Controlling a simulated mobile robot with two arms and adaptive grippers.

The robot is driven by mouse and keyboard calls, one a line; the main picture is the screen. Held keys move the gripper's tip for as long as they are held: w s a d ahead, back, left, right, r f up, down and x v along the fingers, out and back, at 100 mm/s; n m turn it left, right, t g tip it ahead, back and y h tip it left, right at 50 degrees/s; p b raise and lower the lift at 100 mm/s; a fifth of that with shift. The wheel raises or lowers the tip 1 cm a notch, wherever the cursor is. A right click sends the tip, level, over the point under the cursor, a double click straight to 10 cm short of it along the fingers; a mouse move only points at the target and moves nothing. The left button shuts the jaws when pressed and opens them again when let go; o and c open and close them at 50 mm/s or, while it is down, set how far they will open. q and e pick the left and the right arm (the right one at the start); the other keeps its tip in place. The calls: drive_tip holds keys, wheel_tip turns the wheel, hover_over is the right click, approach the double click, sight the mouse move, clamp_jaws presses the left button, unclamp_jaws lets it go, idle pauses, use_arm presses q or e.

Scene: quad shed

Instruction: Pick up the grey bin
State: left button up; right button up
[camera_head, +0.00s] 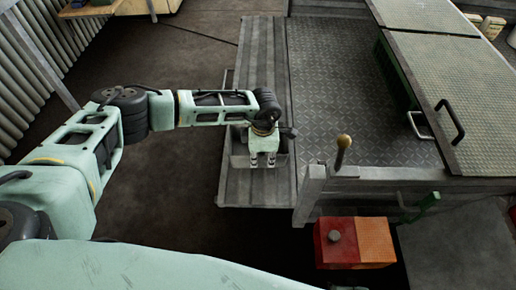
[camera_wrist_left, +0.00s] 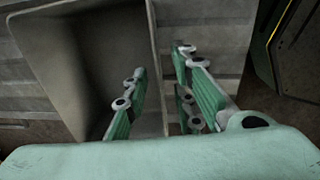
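The grey bin (camera_head: 239,159) sits on the long metal side ledge (camera_head: 245,190) of the trailer, left of its bed. My left gripper (camera_head: 262,161) is over the bin, pointing down, and hides part of it. In the left wrist view the bin (camera_wrist_left: 85,60) is open and looks empty. The fingers of my left gripper (camera_wrist_left: 161,80) are apart there, one on the inner side of a bin wall and one on the outer side. A gap shows beside the wall, so the gripper does not look closed on it. My right gripper is not in view.
The trailer bed (camera_head: 335,100) has a raised metal edge near the bin. A green box with a hinged tread-plate lid (camera_head: 455,95) stands on the right. A lever with a brass knob (camera_head: 343,143) and a red-orange box (camera_head: 355,243) are nearer. Dark floor lies left.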

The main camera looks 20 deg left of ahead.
use_arm(q)
drive_tip(key=shift+f, duration=0.7)
drive_tip(key=shift+c, duration=0.5)
clamp_jaws()
drive_tip(key=shift+w, duration=0.1)
